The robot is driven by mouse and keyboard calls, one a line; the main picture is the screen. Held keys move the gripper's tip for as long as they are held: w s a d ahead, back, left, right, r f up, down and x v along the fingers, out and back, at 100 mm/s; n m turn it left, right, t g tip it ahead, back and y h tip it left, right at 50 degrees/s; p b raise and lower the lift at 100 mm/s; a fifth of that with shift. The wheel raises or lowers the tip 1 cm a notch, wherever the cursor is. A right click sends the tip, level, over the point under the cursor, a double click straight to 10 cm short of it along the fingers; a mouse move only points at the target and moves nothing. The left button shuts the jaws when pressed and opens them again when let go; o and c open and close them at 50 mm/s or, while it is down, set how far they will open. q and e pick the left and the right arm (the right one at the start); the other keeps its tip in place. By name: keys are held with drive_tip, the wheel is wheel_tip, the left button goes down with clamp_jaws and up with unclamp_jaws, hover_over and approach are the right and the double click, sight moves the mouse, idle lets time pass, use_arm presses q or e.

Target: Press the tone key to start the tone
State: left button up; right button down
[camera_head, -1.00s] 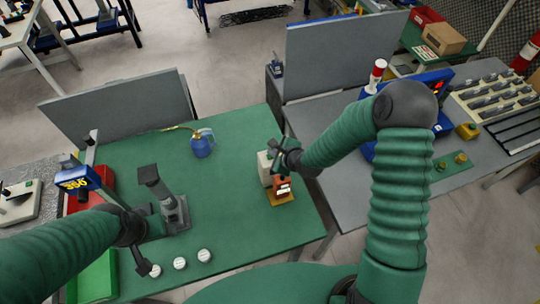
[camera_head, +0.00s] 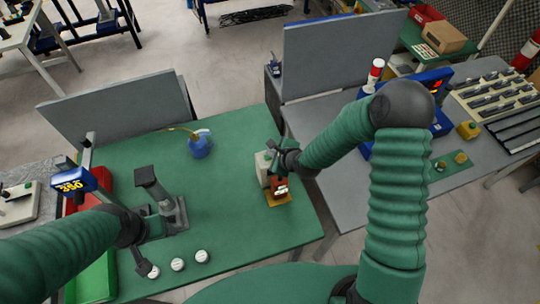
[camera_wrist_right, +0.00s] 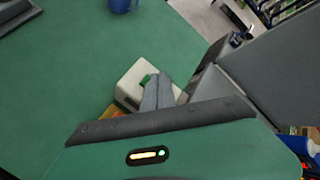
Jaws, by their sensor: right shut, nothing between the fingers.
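A cream box (camera_wrist_right: 137,82) with a green key (camera_wrist_right: 149,78) on top stands on the green table in the right wrist view. The box (camera_head: 262,168) also shows in the head view, beside an orange block on a yellow base (camera_head: 278,198). My right gripper (camera_head: 270,150) is shut and empty, above the box. In the wrist view its grey fingers (camera_wrist_right: 152,82) overlap the green key's right side and hide part of it; I cannot tell whether they touch. My left gripper (camera_head: 145,240) is low over the table's left side; its jaws are unclear.
A blue jug (camera_head: 200,146) stands at the back of the table. A grey stand (camera_head: 160,200) is near my left gripper, with white round pieces (camera_head: 178,264) in front. A grey panel (camera_head: 110,115) edges the back. The table's middle is clear.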

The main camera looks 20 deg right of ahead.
sight(269, 159)
drive_tip(key=shift+a, duration=0.65)
drive_tip(key=shift+s+f, duration=0.1)
drive_tip(key=shift+f, duration=0.2)
drive_tip(key=shift+d, duration=0.55)
drive_tip(key=shift+a+r, duration=0.2)
drive_tip(key=shift+r, duration=0.15)
drive_tip(key=shift+a+r, duration=0.15)
drive_tip(key=shift+a, duration=0.05)
use_arm(q)
drive_tip(key=shift+a+r, duration=0.15)
drive_tip(key=shift+a, duration=0.45)
use_arm(e)
drive_tip(key=shift+a, duration=0.25)
drive_tip(key=r+p, duration=0.5)
drive_tip(key=r, duration=0.1)
drive_tip(key=shift+d+p, duration=0.25)
drive_tip(key=shift+p, duration=0.15)
use_arm(q)
drive_tip(key=v, duration=0.2)
drive_tip(key=w+v, duration=0.1)
drive_tip(key=v, duration=0.2)
drive_tip(key=shift+d+r, duration=0.1)
drive_tip(key=shift+d, duration=0.05)
use_arm(e)
drive_tip(key=shift+a, duration=0.1)
